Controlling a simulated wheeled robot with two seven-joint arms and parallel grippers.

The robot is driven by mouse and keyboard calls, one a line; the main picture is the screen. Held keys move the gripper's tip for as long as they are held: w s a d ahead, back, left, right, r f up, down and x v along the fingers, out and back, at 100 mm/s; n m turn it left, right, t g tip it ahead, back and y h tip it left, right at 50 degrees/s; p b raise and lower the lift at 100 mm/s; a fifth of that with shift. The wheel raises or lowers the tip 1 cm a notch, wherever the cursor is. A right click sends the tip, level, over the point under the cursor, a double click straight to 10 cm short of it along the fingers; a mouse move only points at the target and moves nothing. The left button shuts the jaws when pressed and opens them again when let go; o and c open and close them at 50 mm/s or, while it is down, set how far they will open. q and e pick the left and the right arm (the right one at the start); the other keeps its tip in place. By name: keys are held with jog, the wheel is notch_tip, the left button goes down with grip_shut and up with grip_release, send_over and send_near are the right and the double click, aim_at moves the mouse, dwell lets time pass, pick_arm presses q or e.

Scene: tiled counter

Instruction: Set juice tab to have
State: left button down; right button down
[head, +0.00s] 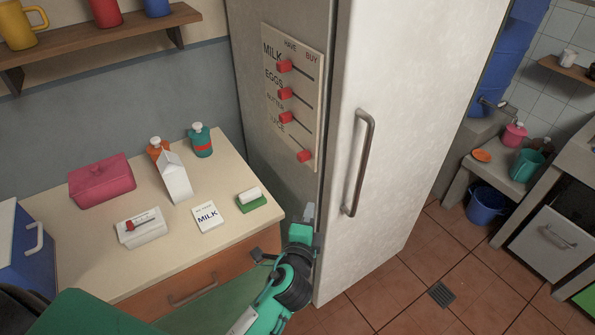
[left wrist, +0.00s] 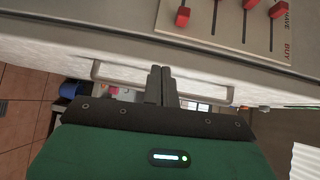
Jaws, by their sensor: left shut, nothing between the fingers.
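The list board (head: 292,100) hangs on the side of the fridge, with rows for MILK, EGGS, BUTTER and JUICE between HAVE and BUY. The red juice tab (head: 304,157) is in the bottom row, at the right, BUY end of its slot. The other red tabs sit at the left, HAVE side. In the left wrist view the juice tab (left wrist: 182,17) is at the top, off the fingertips. My left gripper (head: 308,211) is below the board by the fridge's front edge; its fingers (left wrist: 161,72) are shut and empty. My right gripper is not in view.
The fridge door with its long handle (head: 360,165) is right of the board. A counter (head: 115,255) on the left holds a pink box (head: 101,184), a milk carton (head: 174,178), bottles and a MILK card (head: 207,217). The space before the board is clear.

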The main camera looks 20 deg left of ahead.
pick_arm(q)
jog(key=r, duration=0.2)
jog(key=shift+s+a+r+y, duration=0.25)
jog(key=shift+r+y, duration=0.1)
jog(key=shift+y, duration=0.05)
jog(key=p, duration=0.3)
send_near(308, 158)
jog(key=w+d, duration=0.2)
jog(key=w, duration=0.1)
jog(key=w+a+p, duration=0.1)
jog(key=w+a, duration=0.1)
jog(key=a, duration=0.1)
jog(key=shift+w+f+p, duration=0.15)
jog(key=shift+w+p, duration=0.1)
jog(key=shift+p, duration=0.1)
